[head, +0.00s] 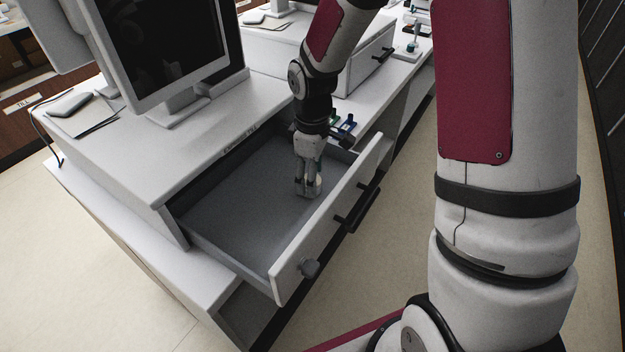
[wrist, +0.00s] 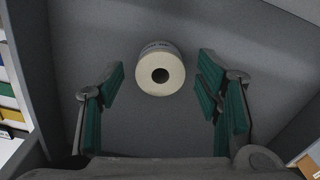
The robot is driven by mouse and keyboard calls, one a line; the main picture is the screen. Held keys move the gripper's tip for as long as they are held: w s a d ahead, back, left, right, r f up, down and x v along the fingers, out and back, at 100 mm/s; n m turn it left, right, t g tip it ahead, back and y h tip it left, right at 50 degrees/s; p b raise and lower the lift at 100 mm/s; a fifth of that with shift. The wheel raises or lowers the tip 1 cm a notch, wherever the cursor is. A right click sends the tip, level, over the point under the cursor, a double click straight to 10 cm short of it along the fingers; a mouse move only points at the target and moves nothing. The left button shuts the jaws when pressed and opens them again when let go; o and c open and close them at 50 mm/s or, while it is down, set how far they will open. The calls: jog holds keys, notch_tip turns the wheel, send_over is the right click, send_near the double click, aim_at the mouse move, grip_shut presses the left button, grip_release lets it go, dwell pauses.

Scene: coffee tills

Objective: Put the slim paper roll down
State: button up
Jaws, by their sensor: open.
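The slim paper roll (wrist: 150,62) is a cream-white roll with a dark round core hole, seen end-on in the wrist view. It stands upright on the grey floor of the open drawer (head: 225,200). My gripper (wrist: 158,95) is open, with a green-padded finger on each side of the roll and clear gaps between them. In the head view my gripper (head: 308,190) points down into the drawer, near its front panel. Only a sliver of the roll (head: 318,184) shows there, beside my fingers.
The drawer's front panel (head: 335,215) has a black handle and a knob. A monitor (head: 165,50) stands on the counter above. Small coloured items (head: 345,124) lie beyond the drawer's far end. Most of the drawer floor is bare.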

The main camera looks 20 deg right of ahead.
notch_tip(320, 180, up, 10)
jog(key=s+r+m+t, duration=0.1)
jog(key=s+r+m, duration=0.3)
jog(key=s+r, duration=0.65)
jog(key=s+r+m+t, duration=0.2)
jog(key=s+m, duration=0.4)
jog(key=s, duration=0.9)
jog(key=shift+r+p, duration=0.2)
jog(key=shift+p, duration=0.25)
jog(key=shift+d+r, duration=0.1)
jog(key=shift+r, duration=0.05)
jog(key=shift+t, duration=0.6)
notch_tip(320, 180, up, 4)
jog(key=p, duration=0.3)
jog(key=shift+w, duration=0.1)
